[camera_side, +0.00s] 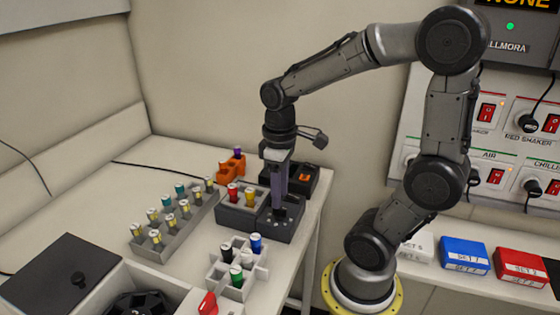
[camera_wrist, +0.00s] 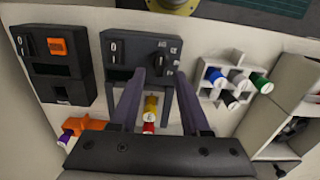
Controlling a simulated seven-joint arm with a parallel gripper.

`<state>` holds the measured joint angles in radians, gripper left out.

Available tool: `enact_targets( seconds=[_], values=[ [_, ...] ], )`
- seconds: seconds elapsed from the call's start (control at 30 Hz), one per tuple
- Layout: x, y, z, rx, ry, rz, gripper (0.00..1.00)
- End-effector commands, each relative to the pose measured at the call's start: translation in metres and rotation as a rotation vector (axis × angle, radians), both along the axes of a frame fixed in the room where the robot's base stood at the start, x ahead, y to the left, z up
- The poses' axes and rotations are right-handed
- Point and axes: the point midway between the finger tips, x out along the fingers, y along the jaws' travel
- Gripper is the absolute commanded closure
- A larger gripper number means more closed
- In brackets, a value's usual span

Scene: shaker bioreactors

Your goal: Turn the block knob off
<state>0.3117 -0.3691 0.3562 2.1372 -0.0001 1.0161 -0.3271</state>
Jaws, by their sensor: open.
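The dark grey block unit (camera_side: 290,234) stands near the right edge of the bench, with red and yellow capped vials in its rear part. In the wrist view its control face (camera_wrist: 140,44) has a white-marked rocker or dial at left and a round black knob (camera_wrist: 160,62) with small white labels at right. The knob also shows in the side view (camera_side: 280,213). My gripper (camera_side: 279,203) points down just above the knob. In the wrist view its two open fingers (camera_wrist: 160,76) straddle the knob's near side, apart from each other. Contact with the knob cannot be told.
A black box with an orange switch (camera_side: 304,177) stands behind. An orange holder (camera_side: 231,166), a grey vial rack (camera_side: 175,235) and a white rack with capped tubes (camera_side: 238,265) surround the block. A dark-lidded box (camera_side: 60,275) is at front left. Switch panels (camera_side: 490,150) hang on the wall.

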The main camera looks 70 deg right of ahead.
Motion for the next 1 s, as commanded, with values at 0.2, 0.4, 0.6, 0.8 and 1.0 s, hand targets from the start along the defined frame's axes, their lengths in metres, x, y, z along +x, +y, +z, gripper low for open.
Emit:
enact_targets(
  seconds=[0.2, 0.4, 0.6, 0.8, 1.0],
  values=[
    [0.001, 0.0, 0.05, -0.002, -0.005, 0.0, 0.54],
    [0.001, 0.0, 0.084, -0.001, -0.003, 0.001, 0.54],
    [0.0, 0.0, 0.099, 0.0, -0.001, 0.001, 0.54],
    [0.0, 0.0, 0.101, 0.0, 0.0, 0.001, 0.54],
    [0.0, 0.0, 0.101, 0.0, 0.0, 0.001, 0.54]
  ],
)
